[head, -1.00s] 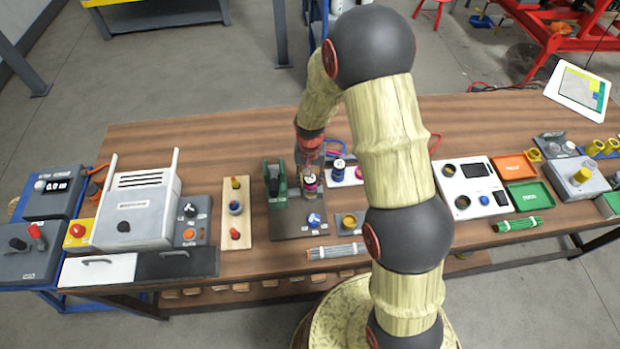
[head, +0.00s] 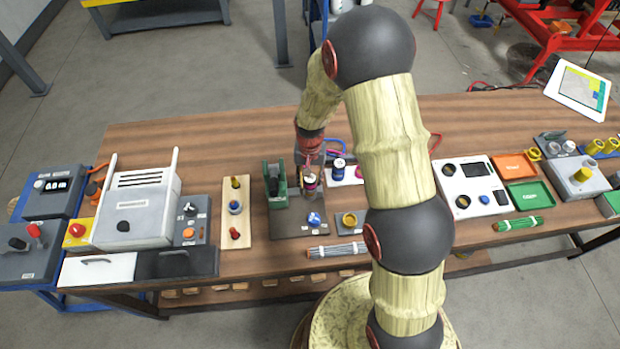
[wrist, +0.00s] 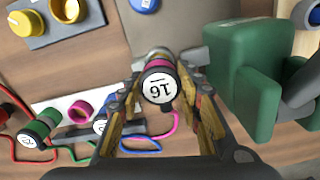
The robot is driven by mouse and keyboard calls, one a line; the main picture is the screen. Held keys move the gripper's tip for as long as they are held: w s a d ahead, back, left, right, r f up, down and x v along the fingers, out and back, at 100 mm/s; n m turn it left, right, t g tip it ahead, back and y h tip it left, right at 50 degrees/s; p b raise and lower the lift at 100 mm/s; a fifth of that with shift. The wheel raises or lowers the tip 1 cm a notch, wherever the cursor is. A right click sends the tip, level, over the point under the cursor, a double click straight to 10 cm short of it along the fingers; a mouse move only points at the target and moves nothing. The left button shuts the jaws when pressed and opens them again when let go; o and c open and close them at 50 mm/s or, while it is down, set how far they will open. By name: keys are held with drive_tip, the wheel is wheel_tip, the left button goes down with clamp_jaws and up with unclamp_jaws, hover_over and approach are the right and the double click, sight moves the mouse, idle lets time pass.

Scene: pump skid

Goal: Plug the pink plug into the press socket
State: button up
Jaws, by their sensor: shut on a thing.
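The pink plug (wrist: 158,66) has a white cap with a number on it and a pink band. My gripper (wrist: 163,110) is shut on it, one finger on each side, with the cap facing the wrist camera. In the head view the plug (head: 309,182) is below my gripper (head: 310,165), over the grey base plate beside the green press (head: 275,186). The press (wrist: 245,75) stands close on the right in the wrist view. A grey round part (wrist: 160,52) shows just beyond the plug; I cannot tell whether the plug is in it. The plug hides the socket.
A white strip (wrist: 45,103) holds a green plug (wrist: 38,130) and a pink ring (wrist: 82,110); loose cables lie nearby. A blue knob (head: 314,219) and a yellow ring on a grey block (head: 349,220) are in front. The wooden table behind the press is clear.

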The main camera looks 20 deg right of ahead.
drive_tip(key=shift+f+b, duration=0.95)
drive_tip(key=shift+f, duration=0.6)
drive_tip(key=o, duration=1.3)
drive_tip(key=shift+o, duration=0.2)
drive_tip(key=shift+r, duration=0.1)
wheel_tip(320, 180, up, 12)
drive_tip(key=shift+f, duration=0.1)
